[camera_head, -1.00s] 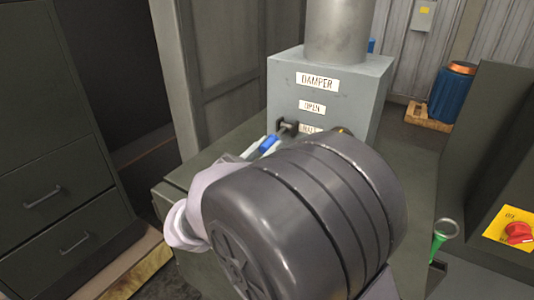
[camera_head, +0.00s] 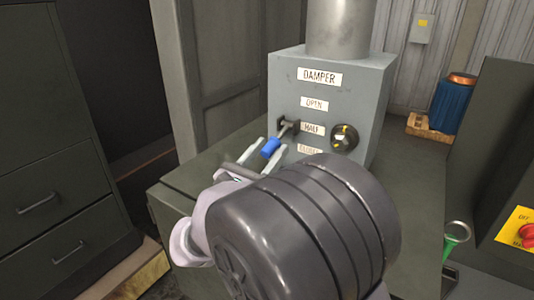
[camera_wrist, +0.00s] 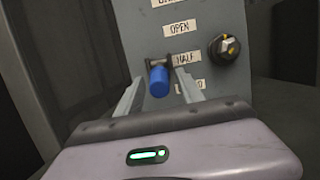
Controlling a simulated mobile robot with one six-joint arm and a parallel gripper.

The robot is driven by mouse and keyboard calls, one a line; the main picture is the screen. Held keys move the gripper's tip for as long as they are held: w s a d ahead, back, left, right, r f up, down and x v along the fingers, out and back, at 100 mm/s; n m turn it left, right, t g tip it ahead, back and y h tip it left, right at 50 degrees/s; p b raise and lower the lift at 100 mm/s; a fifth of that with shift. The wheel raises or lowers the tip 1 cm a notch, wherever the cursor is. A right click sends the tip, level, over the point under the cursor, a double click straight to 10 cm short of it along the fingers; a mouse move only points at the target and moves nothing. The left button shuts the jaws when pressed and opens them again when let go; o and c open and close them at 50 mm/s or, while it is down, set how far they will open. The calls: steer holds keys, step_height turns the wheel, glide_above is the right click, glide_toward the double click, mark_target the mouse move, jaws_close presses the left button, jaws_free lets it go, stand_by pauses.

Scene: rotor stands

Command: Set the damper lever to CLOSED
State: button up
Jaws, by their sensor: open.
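The damper lever (camera_head: 272,147) has a blue grip on a dark shaft and sticks out from the left of the grey damper box (camera_head: 353,88). It stands about level with the HALF label (camera_head: 312,129), below the OPEN label (camera_head: 314,103). The lowest label is partly hidden by my arm in the head view. In the wrist view the blue grip (camera_wrist: 159,82) lies between the two fingers of my gripper (camera_wrist: 157,92). My gripper (camera_head: 264,155) is open, with a finger on each side of the grip and visible gaps.
A black knob (camera_head: 344,138) with a yellow mark is right of the labels. A green-handled ring tool (camera_head: 456,236) and a yellow panel with a red switch (camera_head: 528,234) are at the right. Dark drawers (camera_head: 55,190) stand at the left. A blue drum (camera_head: 453,104) stands behind.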

steer(key=p+v, duration=0.1)
steer(key=v, duration=1.6)
steer(key=shift+s+f, duration=0.1)
steer(key=shift+s, duration=0.1)
